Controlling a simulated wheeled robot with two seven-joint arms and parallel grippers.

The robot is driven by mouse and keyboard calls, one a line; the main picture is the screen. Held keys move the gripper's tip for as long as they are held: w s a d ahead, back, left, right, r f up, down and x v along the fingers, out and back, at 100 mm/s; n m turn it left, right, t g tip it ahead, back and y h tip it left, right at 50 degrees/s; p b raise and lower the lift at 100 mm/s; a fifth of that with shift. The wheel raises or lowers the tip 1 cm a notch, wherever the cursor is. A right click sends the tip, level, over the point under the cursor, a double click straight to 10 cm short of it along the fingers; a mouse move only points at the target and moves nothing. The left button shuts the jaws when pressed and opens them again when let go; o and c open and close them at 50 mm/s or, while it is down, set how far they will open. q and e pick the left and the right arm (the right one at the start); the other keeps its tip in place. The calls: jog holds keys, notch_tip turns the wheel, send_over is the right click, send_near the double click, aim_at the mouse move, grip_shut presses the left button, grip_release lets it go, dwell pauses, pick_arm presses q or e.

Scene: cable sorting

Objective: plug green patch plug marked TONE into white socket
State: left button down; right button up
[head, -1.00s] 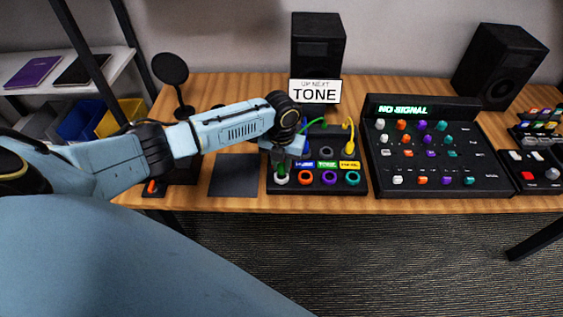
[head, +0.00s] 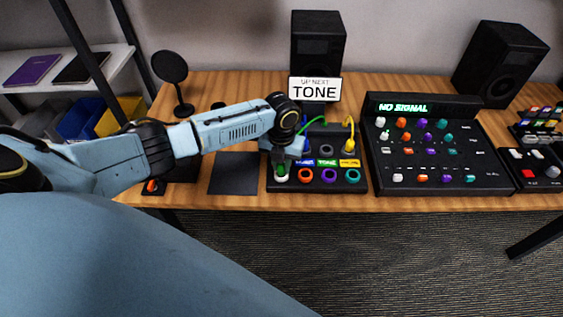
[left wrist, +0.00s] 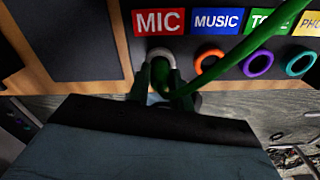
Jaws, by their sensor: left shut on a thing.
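The green plug (left wrist: 160,72) is between the fingers of my left gripper (left wrist: 158,90), which is shut on it. Its green cable (left wrist: 225,65) runs up to the right across the left wrist view. The plug's front end is at the white socket (left wrist: 160,53), whose ring shows just beyond it under the red MIC label (left wrist: 158,21). I cannot tell how deep the plug sits. In the head view my left gripper (head: 281,162) is over the left end of the black socket box (head: 318,187), with green showing below it.
Orange (head: 305,175), purple (head: 328,175) and teal (head: 352,175) sockets lie right of the white one. A yellow plug (head: 348,145) with a cable stands behind. A sign (head: 314,89) reads TONE. The mixer (head: 425,150) shows NO SIGNAL. A dark pad (head: 234,174) lies left.

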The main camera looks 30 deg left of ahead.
pick_arm(q)
jog(key=c, duration=0.7)
grip_release()
notch_tip(320, 180, up, 7)
jog(key=p, duration=0.7)
dwell(0.5)
